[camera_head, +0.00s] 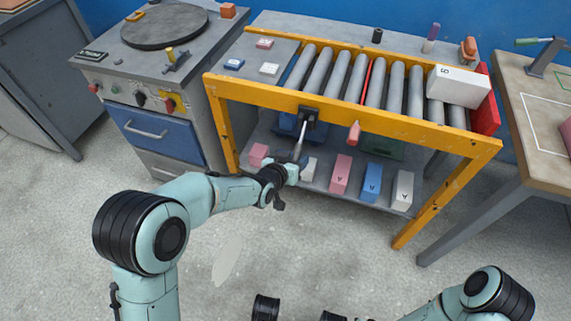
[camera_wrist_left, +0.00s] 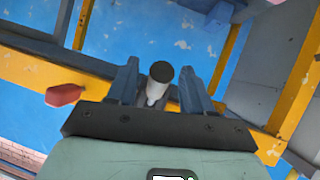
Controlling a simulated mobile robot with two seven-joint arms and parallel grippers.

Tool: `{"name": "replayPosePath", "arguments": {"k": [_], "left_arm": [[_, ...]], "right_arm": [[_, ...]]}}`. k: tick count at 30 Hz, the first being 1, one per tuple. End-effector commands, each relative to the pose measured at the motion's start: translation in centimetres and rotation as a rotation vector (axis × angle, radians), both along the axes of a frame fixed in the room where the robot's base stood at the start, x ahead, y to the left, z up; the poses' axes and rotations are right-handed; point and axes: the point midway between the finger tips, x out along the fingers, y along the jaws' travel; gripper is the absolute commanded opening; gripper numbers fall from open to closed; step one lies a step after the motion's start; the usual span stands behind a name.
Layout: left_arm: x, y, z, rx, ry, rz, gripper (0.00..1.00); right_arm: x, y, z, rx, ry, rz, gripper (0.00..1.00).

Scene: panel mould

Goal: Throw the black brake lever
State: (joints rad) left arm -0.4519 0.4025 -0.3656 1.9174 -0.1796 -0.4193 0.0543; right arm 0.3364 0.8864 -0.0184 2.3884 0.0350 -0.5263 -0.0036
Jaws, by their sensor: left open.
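The brake lever hangs from a black mount (camera_head: 309,115) on the yellow front rail of the roller conveyor. Its pale shaft (camera_head: 300,139) points down. My left gripper (camera_head: 299,163) is at its lower end, coming from the front left. In the left wrist view the lever's round black end (camera_wrist_left: 160,72) and pale shaft stand between the two spread fingers of my left gripper (camera_wrist_left: 161,90), with a gap visible on each side. The fingers are not closed on it. My right arm shows at the bottom right; its gripper is not visible.
A red handle (camera_head: 354,132) hangs right of the lever; it also shows in the left wrist view (camera_wrist_left: 64,95). A white box (camera_head: 459,86) sits on the rollers at the right. Coloured blocks, including a pink one (camera_head: 340,174), stand on the lower shelf.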

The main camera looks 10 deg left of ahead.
Motion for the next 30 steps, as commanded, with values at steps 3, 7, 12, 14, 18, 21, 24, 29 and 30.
{"name": "replayPosePath", "arguments": {"k": [3,7,12,14,18,21,24,29,30], "left_arm": [[-1.8,0.5,1.3,-0.004,-0.002,0.002,0.51],[-4.3,1.2,2.9,-0.003,-0.003,0.002,0.51],[-7.5,2.1,4.6,-0.004,-0.003,0.003,0.51],[-8.4,2.4,5.0,-0.003,-0.003,0.003,0.51],[-9.9,2.8,5.7,-0.002,-0.003,0.002,0.51],[-10.5,2.9,5.9,-0.001,-0.003,0.001,0.51],[-10.7,3.0,6.0,-0.001,-0.003,0.001,0.51],[-10.7,3.0,5.9,0.0,-0.003,0.001,0.51],[-10.7,3.0,5.9,0.0,-0.003,0.001,0.51]], "right_arm": [[1.2,0.2,1.3,-0.002,-0.042,0.004,0.43],[3.0,0.4,2.9,-0.006,-0.101,0.007,0.43],[4.5,0.8,4.8,-0.005,-0.155,0.012,0.43],[4.5,1.0,5.2,-0.002,-0.157,0.014,0.43],[3.7,1.4,5.6,0.01,-0.136,0.022,0.43],[3.4,1.6,5.7,0.013,-0.128,0.025,0.43],[3.3,1.6,5.7,0.015,-0.126,0.025,0.43],[3.3,1.6,5.6,0.015,-0.125,0.026,0.43],[3.3,1.6,5.6,0.015,-0.125,0.026,0.43]]}}
